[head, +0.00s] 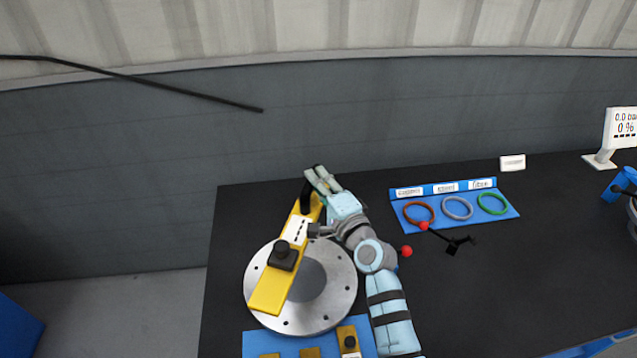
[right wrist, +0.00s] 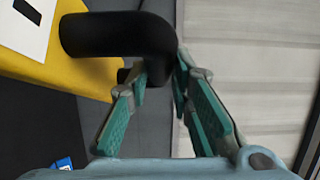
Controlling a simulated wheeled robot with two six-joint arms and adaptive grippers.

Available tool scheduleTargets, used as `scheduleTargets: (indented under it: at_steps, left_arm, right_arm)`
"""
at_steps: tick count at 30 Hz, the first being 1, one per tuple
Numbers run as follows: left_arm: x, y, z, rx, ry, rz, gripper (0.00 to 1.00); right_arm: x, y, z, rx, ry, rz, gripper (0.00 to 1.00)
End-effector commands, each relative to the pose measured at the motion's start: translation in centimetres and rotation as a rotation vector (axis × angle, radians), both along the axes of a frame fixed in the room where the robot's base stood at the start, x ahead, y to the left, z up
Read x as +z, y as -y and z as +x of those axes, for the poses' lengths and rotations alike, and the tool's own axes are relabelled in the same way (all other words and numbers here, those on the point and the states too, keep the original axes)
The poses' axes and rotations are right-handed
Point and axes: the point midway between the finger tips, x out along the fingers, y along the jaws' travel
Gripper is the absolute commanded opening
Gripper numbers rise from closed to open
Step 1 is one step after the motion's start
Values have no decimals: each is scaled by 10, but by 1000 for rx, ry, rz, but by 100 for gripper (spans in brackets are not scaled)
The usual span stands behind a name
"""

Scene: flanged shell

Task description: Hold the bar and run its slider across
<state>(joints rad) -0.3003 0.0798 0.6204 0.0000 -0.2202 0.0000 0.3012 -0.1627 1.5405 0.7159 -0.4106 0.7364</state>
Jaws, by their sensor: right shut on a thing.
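The yellow bar (head: 268,292) lies slantwise across a round grey flange (head: 335,290), its far end reaching past the disc. A black knobbed slider (head: 283,256) sits on the bar between its near end and a white scale label (head: 297,231). A black bent handle (head: 306,197) stands at the far end; it shows large in the right wrist view (right wrist: 118,35). My right gripper (head: 318,178) is shut on this handle, with its green-padded fingers (right wrist: 160,80) at either side of it. My left gripper is not in view.
A blue board (head: 467,216) with orange, grey and green rings lies right of my arm. A blue mat (head: 262,342) with yellow blocks lies in front. A display (head: 620,128) stands far right.

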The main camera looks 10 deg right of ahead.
Motion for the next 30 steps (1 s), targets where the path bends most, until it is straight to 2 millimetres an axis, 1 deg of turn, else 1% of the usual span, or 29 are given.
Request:
scheduleTargets:
  at_steps: [1,8,30]
  left_arm:
    - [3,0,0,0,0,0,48]
    - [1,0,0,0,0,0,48]
    - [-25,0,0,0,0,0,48]
  right_arm:
    - [3,0,-1,-1,2,3,0]
    - [1,0,-1,-1,2,3,0]
    - [-26,0,-1,-1,3,3,0]
